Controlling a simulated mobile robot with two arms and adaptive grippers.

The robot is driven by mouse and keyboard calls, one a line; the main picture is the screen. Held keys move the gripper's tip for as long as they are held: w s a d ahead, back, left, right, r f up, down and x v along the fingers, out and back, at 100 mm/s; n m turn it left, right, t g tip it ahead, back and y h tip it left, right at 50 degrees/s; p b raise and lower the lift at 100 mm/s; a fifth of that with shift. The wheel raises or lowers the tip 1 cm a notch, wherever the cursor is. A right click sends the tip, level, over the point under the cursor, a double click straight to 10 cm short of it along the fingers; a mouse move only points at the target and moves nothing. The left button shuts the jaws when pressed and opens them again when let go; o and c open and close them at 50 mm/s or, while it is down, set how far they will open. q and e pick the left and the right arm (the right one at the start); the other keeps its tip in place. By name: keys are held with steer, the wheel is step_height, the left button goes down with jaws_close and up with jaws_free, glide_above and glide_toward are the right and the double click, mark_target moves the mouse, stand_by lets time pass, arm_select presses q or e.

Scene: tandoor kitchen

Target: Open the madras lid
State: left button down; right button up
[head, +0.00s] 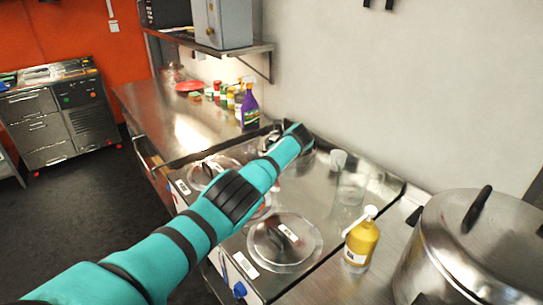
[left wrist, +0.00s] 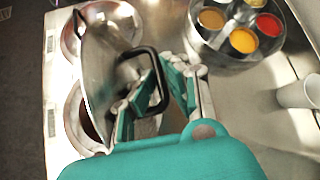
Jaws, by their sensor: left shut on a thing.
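My left arm reaches across the steel counter unit in the head view, with the left gripper (left wrist: 158,80) largely hidden there beyond the forearm. In the left wrist view it is shut on the black loop handle (left wrist: 160,90) of a round metal lid (left wrist: 100,75). The lid is steeply tilted, raised off a round well (left wrist: 80,118) that shows dark contents. Another round well or pan (left wrist: 115,22) lies beyond it. I cannot read a label that names madras. My right gripper is not in view.
A clear lid (head: 270,245) with a dark handle covers a near well; another lid (head: 205,165) lies farther left. A yellow bottle (head: 361,243) and large steel pot (head: 470,245) stand right. A round spice tin (left wrist: 210,45) and white cup (left wrist: 298,92) stand beside the gripper.

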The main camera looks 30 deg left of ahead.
arm_select(q)
steer(key=c, duration=1.7)
jaws_free()
steer(key=shift+w+d+r, duration=0.3)
steer(key=shift+w+r, duration=0.05)
steer(key=shift+w, duration=0.05)
steer(key=shift+c, duration=0.2)
steer(key=shift+o, duration=0.2)
steer(key=shift+w+f, duration=0.3)
steer(key=shift+s, duration=0.15)
steer(key=shift+s, duration=0.1)
steer(key=shift+r, duration=0.1)
steer(key=v, duration=1.2)
steer(key=shift+s+a, duration=0.15)
steer(key=shift+a, duration=0.05)
